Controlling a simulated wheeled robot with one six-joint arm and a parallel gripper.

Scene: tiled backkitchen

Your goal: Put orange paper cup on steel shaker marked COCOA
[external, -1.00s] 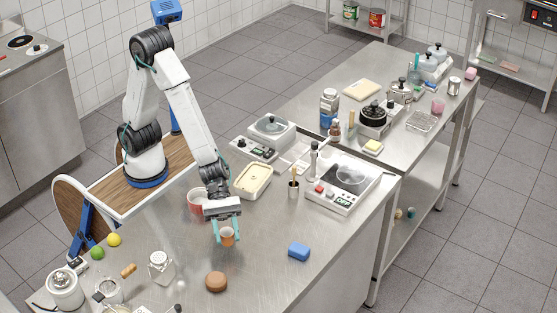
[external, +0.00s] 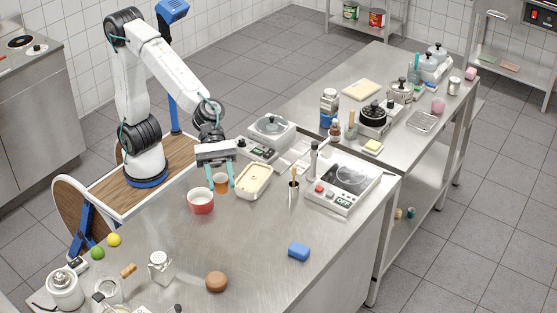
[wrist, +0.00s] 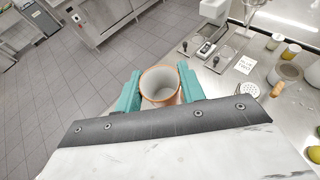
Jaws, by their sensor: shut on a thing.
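The orange paper cup (external: 221,184) is held upright between the teal fingers of my gripper (external: 220,178), above the back-left part of the near steel table. In the wrist view the fingers (wrist: 160,90) press on both sides of the cup (wrist: 160,72), and its pale, empty inside shows. No COCOA mark is legible. A silvery shaker-like container (external: 160,266) stands at the front left of the near table, and another small one (external: 454,86) stands on the far table; I cannot tell which is the marked shaker.
A red bowl (external: 201,203) is just left of and in front of the cup. A cream-filled tub (external: 254,182) is close on the right. A blue sponge (external: 299,251) and brown bun (external: 216,282) lie on otherwise clear tabletop.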

